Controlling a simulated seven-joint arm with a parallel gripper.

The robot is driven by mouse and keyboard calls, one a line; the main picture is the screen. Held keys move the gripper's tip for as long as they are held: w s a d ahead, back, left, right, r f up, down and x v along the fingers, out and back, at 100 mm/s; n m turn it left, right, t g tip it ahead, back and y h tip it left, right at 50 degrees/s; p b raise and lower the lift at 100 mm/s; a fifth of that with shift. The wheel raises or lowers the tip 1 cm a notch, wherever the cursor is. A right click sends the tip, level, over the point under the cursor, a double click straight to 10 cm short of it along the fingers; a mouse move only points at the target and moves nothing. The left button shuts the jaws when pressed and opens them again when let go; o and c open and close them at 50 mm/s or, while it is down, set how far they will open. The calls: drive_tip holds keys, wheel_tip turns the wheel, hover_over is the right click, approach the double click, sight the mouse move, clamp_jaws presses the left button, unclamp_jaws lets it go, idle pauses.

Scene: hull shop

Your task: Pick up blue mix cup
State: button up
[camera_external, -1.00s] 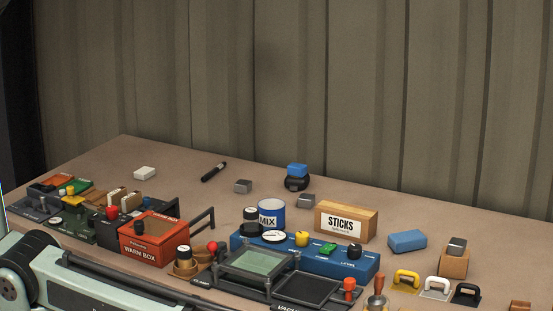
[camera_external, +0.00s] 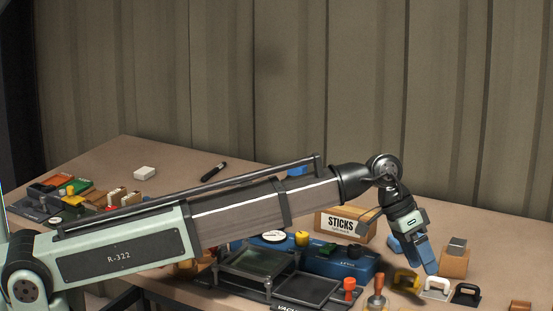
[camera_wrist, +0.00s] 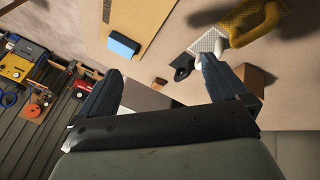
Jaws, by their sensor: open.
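The blue mix cup is hidden behind my arm in the external view, and I cannot make it out in the wrist view. My gripper (camera_external: 424,266) hangs at the right part of the table, pointing down, close to the handles and the blue block. In the wrist view my gripper (camera_wrist: 152,74) has its two dark blue fingers spread apart, with nothing held between them.
A sticks box (camera_external: 342,225) stands left of my gripper. A blue block (camera_wrist: 123,45) lies near it. Yellow (camera_wrist: 255,22), white (camera_external: 436,287) and black (camera_external: 466,293) handles and a wooden block (camera_external: 454,264) are close by. A blue panel (camera_external: 345,264) stands left.

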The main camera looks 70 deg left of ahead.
drive_tip(key=s+a+r+n+y, duration=0.15)
drive_tip(key=s+a, duration=0.25)
drive_tip(key=a, duration=0.9)
drive_tip(key=s+a+r+y, duration=0.1)
drive_tip(key=s+a+y, duration=0.15)
drive_tip(key=a, duration=1.15)
drive_tip(key=s+a+r+n+g+y, duration=0.1)
drive_tip(key=s+a, duration=0.6)
drive_tip(key=a, duration=0.2)
drive_tip(key=s+a+r+n+g, duration=0.1)
drive_tip(key=s+a+r+g, duration=0.1)
drive_tip(key=s+a, duration=0.65)
drive_tip(key=shift+m, duration=0.25)
drive_tip(key=shift+w+a+f, duration=0.25)
drive_tip(key=shift+w+f, duration=0.35)
drive_tip(key=shift+f, duration=1.65)
drive_tip(key=shift+w+a+f, duration=0.2)
drive_tip(key=shift+w+f, duration=0.4)
drive_tip(key=shift+f, duration=1.6)
drive_tip(key=shift+w+a+f, duration=0.25)
drive_tip(key=shift+w+f, duration=0.35)
drive_tip(key=shift+f, duration=1.65)
drive_tip(key=c, duration=1)
